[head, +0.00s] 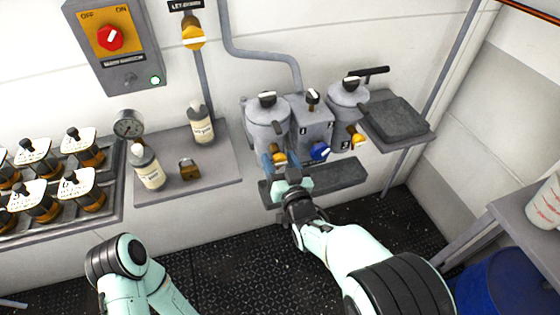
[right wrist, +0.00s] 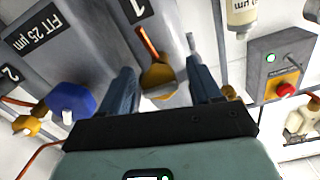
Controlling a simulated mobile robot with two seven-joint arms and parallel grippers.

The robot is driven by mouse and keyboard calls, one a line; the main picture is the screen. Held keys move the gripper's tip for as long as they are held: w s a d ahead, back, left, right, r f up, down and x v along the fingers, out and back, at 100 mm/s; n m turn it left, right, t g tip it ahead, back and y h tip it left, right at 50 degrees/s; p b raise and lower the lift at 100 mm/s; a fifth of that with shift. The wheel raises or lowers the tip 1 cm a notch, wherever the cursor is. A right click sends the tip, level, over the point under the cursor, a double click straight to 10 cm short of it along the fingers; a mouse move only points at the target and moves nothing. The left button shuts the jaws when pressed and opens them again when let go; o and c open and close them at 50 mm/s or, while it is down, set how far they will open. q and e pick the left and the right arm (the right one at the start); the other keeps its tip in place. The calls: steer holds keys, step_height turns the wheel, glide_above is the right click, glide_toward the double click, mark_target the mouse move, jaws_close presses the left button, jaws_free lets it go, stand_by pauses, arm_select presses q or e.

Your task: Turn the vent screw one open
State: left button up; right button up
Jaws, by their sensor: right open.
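The left canister (head: 265,128) hangs on the back wall, with a yellow vent screw (head: 279,158) low on its front. The right wrist view shows this yellow screw (right wrist: 157,80) with an orange bar rising from it. My right gripper (head: 281,169) is open, pointing at the screw. In the right wrist view its two fingers (right wrist: 162,84) stand either side of the screw, with visible gaps. A second yellow screw (head: 357,140) is on the right canister (head: 348,104). My left arm shows at the lower left; its gripper is out of view.
A blue knob (head: 320,151) sits just right of my right gripper, on the middle valve block (head: 314,126). A grey tray (head: 340,178) lies below the canisters. Bottles (head: 148,166) stand on a shelf to the left. A dark flat plate (head: 397,116) juts out at right.

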steer(key=c, duration=1)
steer(key=shift+n, duration=0.4)
steer(key=n, duration=0.3)
steer(key=shift+n, duration=0.4)
steer(key=n+p, duration=0.1)
steer(key=n, duration=0.3)
steer(key=shift+d, duration=0.1)
steer(key=shift+c, duration=0.2)
steer(key=n, duration=0.5)
steer(key=shift+p, duration=0.35)
steer(key=n, duration=0.4)
steer(key=shift+p, duration=0.35)
steer(key=shift+n, duration=0.3)
